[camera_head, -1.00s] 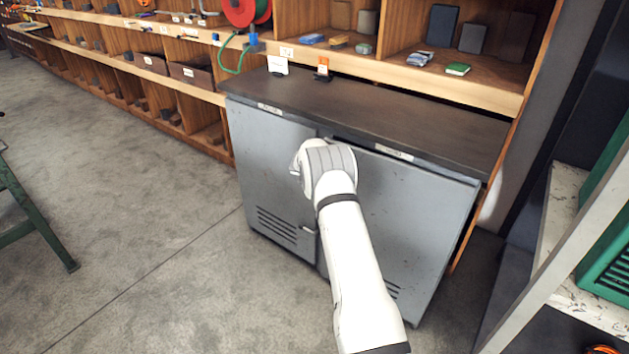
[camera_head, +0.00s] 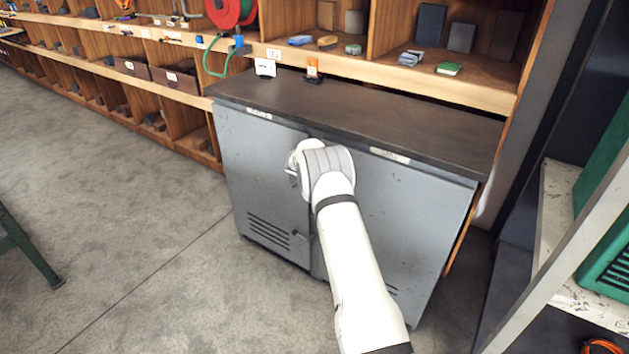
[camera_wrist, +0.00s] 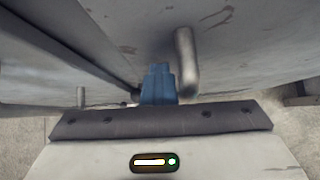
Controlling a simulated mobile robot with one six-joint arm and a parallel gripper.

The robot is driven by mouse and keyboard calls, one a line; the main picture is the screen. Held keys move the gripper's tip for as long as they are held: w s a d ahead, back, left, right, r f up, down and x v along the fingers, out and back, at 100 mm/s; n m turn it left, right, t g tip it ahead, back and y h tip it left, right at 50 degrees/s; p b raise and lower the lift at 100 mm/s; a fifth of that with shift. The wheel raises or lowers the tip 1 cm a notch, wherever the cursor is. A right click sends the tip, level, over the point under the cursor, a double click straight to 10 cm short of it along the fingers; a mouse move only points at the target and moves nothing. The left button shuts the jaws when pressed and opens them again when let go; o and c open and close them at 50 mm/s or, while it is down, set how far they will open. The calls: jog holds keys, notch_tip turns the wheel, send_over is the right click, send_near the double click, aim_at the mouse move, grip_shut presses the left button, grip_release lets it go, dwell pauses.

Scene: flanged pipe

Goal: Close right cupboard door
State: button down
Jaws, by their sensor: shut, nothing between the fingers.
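The right cupboard door (camera_head: 408,215) is a scuffed grey metal panel under the dark worktop. My arm covers its left part in the head view. In the wrist view the right door (camera_wrist: 250,50) fills the upper right, with a bent metal handle (camera_wrist: 187,65). My gripper (camera_wrist: 159,80) has blue fingers, shut and empty, just left of that handle and close to the door's edge. I cannot tell whether they touch. A dark seam runs between the two doors. Whether the right door is fully flush is unclear. The left door (camera_head: 262,185) looks closed.
The dark worktop (camera_head: 370,115) overhangs the doors. Wooden shelving (camera_head: 400,75) with small boxes stands behind it. A pale rack (camera_head: 560,240) with a green crate (camera_head: 606,235) is close on the right. The concrete floor (camera_head: 130,230) at left is open.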

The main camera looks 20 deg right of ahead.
jog(key=s+a+f+b+v, duration=0.1)
jog(key=f+v, duration=0.1)
jog(key=v, duration=1)
jog(key=s+a+r+n+t+y+p, duration=0.1)
jog(key=a+r+n+t+y+p, duration=0.3)
jog(key=r+n, duration=0.95)
jog(key=s+a+r+n+t+y, duration=0.1)
jog(key=s+a+r+n+y, duration=0.4)
jog(key=s+a+r+n, duration=0.6)
jog(key=s+r+n+g+y+p, duration=0.1)
jog(key=s+r+n+g, duration=0.2)
jog(key=s+n, duration=1.05)
jog(key=s+d+f+n+g+h, duration=0.1)
jog(key=s+n, duration=0.3)
jog(key=s, duration=0.7)
jog(key=s+d+f+n+g+h+p, duration=0.1)
jog(key=s+d+f+n+g, duration=0.1)
jog(key=s, duration=0.9)
jog(key=d+n+g, duration=0.1)
jog(key=d+n, duration=0.1)
jog(key=shift+s+d+f+n+g+h+p, duration=0.2)
jog(key=shift+s+f+n+g+h+p, duration=0.1)
jog(key=shift+s+f+n+g+h, duration=0.1)
